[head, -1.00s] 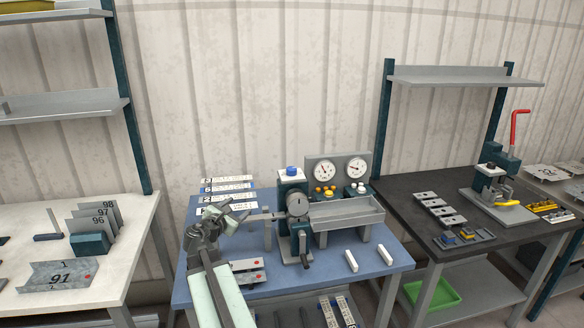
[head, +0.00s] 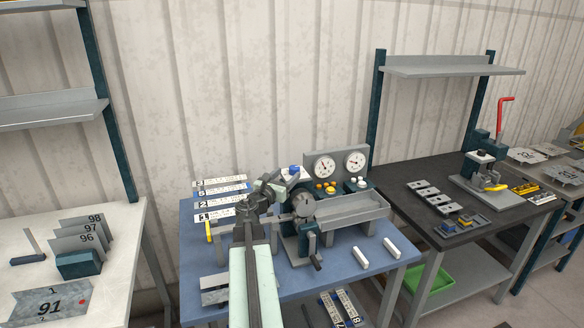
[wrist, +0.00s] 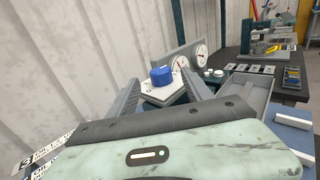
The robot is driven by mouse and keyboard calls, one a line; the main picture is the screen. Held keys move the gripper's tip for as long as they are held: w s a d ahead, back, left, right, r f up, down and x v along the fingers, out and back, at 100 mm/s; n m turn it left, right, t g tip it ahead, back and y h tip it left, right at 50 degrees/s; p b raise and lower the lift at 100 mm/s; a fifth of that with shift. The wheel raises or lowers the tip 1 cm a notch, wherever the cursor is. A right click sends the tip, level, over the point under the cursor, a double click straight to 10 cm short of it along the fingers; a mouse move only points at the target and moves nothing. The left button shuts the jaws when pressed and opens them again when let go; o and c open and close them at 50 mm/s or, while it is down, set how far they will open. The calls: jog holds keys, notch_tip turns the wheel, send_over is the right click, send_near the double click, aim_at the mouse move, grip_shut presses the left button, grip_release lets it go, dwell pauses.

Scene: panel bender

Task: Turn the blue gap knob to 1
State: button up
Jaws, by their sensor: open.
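The blue gap knob (head: 294,169) sits on top of the bender's dark block, on the blue table. In the wrist view the knob (wrist: 161,76) stands on a white plate (wrist: 157,94) with small marks too small to read, and I cannot tell its setting. My gripper (head: 276,182) is open and empty, close to the knob on its left side in the head view. In the wrist view its two fingers point toward the knob, one on each side in the picture. I cannot tell whether they touch it.
Two dial gauges (head: 340,162) stand behind the tray (head: 350,210), with yellow and white buttons below. A grey round disc (head: 303,204) and a crank are on the bender's front. Numbered strips (head: 220,190) lie at the table's back left. White bars (head: 391,248) lie at right.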

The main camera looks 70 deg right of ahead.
aim_at(292, 170)
jog(key=d, duration=0.7)
jog(key=shift+s+d, duration=0.15)
jog(key=shift+s, duration=0.1)
grip_shut()
